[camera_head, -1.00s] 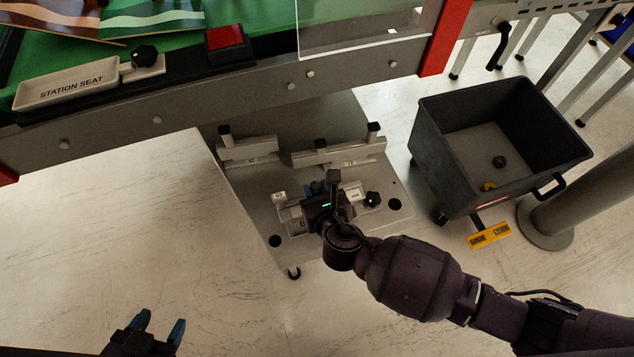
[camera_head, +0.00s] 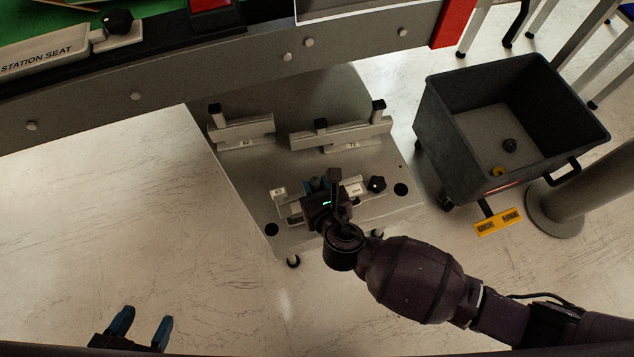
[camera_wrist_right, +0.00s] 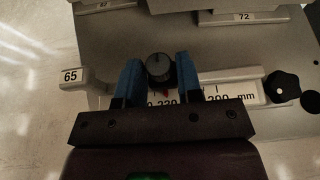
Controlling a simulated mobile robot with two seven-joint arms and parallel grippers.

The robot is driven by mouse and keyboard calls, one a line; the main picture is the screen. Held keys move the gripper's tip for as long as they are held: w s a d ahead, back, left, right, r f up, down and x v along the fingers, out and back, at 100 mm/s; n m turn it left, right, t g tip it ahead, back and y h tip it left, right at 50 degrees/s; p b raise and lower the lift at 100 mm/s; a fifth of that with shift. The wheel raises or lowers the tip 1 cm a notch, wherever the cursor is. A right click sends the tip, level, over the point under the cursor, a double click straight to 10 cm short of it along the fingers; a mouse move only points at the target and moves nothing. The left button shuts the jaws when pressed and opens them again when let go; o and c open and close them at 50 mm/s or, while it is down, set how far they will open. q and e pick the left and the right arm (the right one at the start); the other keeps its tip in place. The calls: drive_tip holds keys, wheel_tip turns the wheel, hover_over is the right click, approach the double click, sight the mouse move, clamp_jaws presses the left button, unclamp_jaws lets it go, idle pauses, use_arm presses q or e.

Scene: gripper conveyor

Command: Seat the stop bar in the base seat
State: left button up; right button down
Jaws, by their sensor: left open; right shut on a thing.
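My right gripper (camera_head: 325,188) is shut on the black knob (camera_wrist_right: 160,66) of the pale stop bar labelled 65 (camera_wrist_right: 72,77). The bar's label also shows in the head view (camera_head: 279,191). A pale base seat with a mm scale (camera_wrist_right: 245,96) and a black star knob (camera_wrist_right: 281,87) lies on the grey plate, right beside the bar. The fingers and wrist hide most of where bar and seat meet, so I cannot tell whether the bar is seated. My left gripper (camera_head: 143,322) is open and empty above the floor at lower left.
Two other bars with black posts, labelled 82 (camera_head: 240,132) and 72 (camera_head: 350,136), lie behind on the grey plate (camera_head: 255,170). The conveyor side (camera_head: 165,85) with a station seat (camera_head: 40,62) runs above. A dark bin (camera_head: 440,140) stands at right, beside a column (camera_head: 565,205).

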use_arm(q)
drive_tip(key=shift+w+r+p, duration=0.3)
drive_tip(key=shift+r+p, duration=0.05)
drive_tip(key=shift+r, duration=0.2)
use_arm(e)
drive_tip(key=shift+r, duration=0.15)
idle(0.4)
use_arm(q)
drive_tip(key=shift+s+f+b, duration=0.25)
drive_tip(key=shift+f+b, duration=0.05)
drive_tip(key=shift+f, duration=0.2)
use_arm(e)
drive_tip(key=shift+f, duration=0.75)
idle(0.4)
drive_tip(key=c, duration=0.8)
unclamp_jaws()
drive_tip(key=shift+o, duration=0.5)
drive_tip(key=shift+s+f, duration=0.1)
